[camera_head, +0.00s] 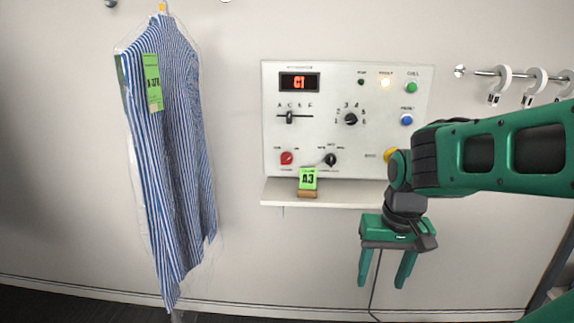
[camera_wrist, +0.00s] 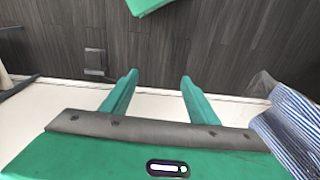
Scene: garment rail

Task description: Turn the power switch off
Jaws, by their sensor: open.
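The control panel (camera_head: 348,150) is a pale plate on the wall, right of centre in the head view. A red rotary knob (camera_head: 287,158) at its lower left, with small marks beside it, looks like the power switch; the lettering is too small to read. The display (camera_head: 299,82) is lit red, and a lamp (camera_head: 385,83) glows yellowish. My gripper (camera_head: 386,270) is open and empty, pointing down, below and right of the panel and apart from the knob. Its two green fingers also show apart in the wrist view (camera_wrist: 158,90). My arm hides the panel's lower right corner.
A shelf (camera_head: 345,197) under the panel holds a green A3 tag (camera_head: 308,179) on a small block. A bagged striped shirt (camera_head: 175,140) hangs at the left. A black knob (camera_head: 331,160) sits beside the red one. Hooks (camera_head: 503,84) hang from a rail at the right.

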